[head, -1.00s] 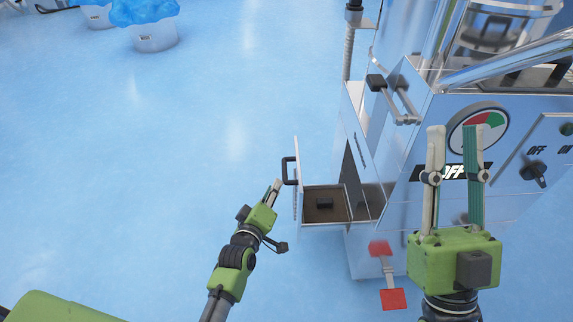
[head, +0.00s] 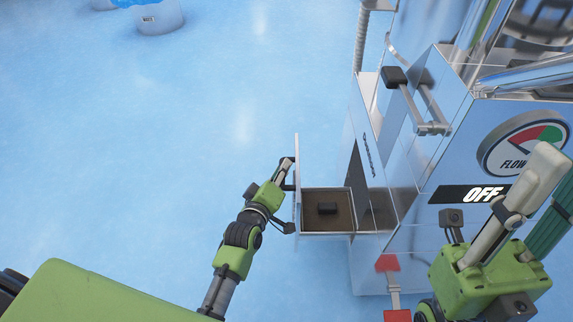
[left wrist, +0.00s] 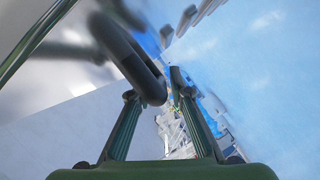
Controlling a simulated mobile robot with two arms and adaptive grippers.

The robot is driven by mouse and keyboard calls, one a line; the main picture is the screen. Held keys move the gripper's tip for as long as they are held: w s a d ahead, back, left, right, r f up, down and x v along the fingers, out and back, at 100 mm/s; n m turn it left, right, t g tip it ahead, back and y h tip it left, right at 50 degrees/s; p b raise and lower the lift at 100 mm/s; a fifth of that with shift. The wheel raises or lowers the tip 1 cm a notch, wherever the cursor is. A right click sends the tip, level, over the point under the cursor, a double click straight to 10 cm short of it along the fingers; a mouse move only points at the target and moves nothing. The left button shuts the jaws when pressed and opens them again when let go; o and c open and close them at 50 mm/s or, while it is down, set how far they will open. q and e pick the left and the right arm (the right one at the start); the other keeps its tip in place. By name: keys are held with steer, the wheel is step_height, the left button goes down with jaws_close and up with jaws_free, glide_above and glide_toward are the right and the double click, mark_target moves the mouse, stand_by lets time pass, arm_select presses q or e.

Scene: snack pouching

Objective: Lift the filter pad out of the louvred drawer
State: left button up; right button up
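The louvred drawer (head: 353,193) stands pulled out of the machine's side. The brown filter pad (head: 340,221) lies flat inside it, with a small black block (head: 327,208) on top. My left gripper (head: 284,169) is at the dark drawer handle (head: 291,187), outside the drawer front. In the left wrist view, my left gripper's fingers (left wrist: 154,88) are apart, with the black handle (left wrist: 130,58) at or between the tips; I cannot tell whether they touch it. My right gripper (head: 552,170) is open and empty in front of the machine.
The shiny machine (head: 392,170) fills the right side, with a flow gauge (head: 525,143), an OFF display (head: 470,194) and a black-ended lever (head: 395,77). A red pedal (head: 388,263) is low at its base.

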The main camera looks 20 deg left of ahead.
arm_select(q)
steer(key=shift+w, duration=0.15)
steer(key=shift+c, duration=0.3)
jaws_close()
steer(key=a+p, duration=0.1)
steer(key=s+a+p, duration=0.1)
steer(key=a, duration=0.1)
steer(key=shift+s+a, duration=0.1)
steer(key=shift+a, duration=0.2)
steer(key=shift+o, duration=0.3)
jaws_free()
steer(key=v, duration=1.2)
